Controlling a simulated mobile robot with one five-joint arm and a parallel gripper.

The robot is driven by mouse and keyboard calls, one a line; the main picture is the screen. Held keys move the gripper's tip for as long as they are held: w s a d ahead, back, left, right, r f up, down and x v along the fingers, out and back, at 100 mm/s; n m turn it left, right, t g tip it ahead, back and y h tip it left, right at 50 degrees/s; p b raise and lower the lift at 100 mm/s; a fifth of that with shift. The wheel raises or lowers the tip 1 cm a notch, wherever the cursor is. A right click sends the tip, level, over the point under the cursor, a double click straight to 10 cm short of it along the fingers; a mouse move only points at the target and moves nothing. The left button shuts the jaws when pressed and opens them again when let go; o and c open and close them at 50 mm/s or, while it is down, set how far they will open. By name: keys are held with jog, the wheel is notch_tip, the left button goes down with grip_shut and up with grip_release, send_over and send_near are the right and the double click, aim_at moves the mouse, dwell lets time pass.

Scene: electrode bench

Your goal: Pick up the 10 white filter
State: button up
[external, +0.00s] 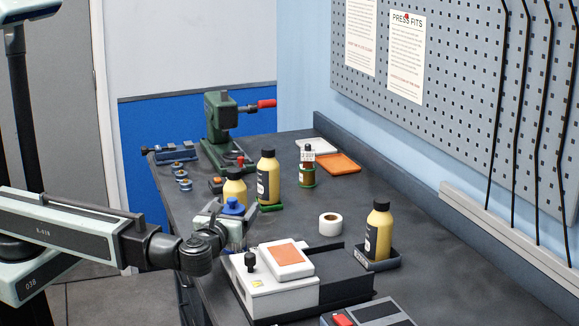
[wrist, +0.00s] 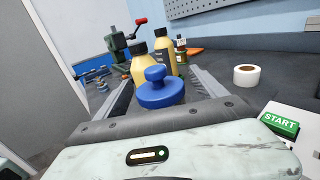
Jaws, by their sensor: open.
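No thing marked 10 or plainly a white filter can be made out. The only small round white thing is a white roll with a hole (external: 330,224), lying on the bench right of my gripper (external: 234,222); it also shows at the right in the wrist view (wrist: 247,76). My gripper is open. A blue disc with a round knob (wrist: 162,90) appears between its two fingers in the wrist view, and its blue top shows in the external view (external: 233,207). Whether the fingers touch it I cannot tell.
A white device with an orange top (external: 287,255) stands close right of my gripper. Yellow bottles (external: 268,178) stand just beyond; another (external: 379,233) is in a dark tray at right. A green press (external: 221,128) stands farther back. The bench's right middle is clear.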

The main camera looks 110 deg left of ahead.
jog(key=shift+s+a, duration=0.2)
jog(key=shift+a, duration=0.8)
jog(key=c, duration=1.8)
jog(key=shift+o, duration=0.2)
notch_tip(320, 180, up, 10)
jog(key=p, duration=1)
jog(key=shift+r, duration=0.15)
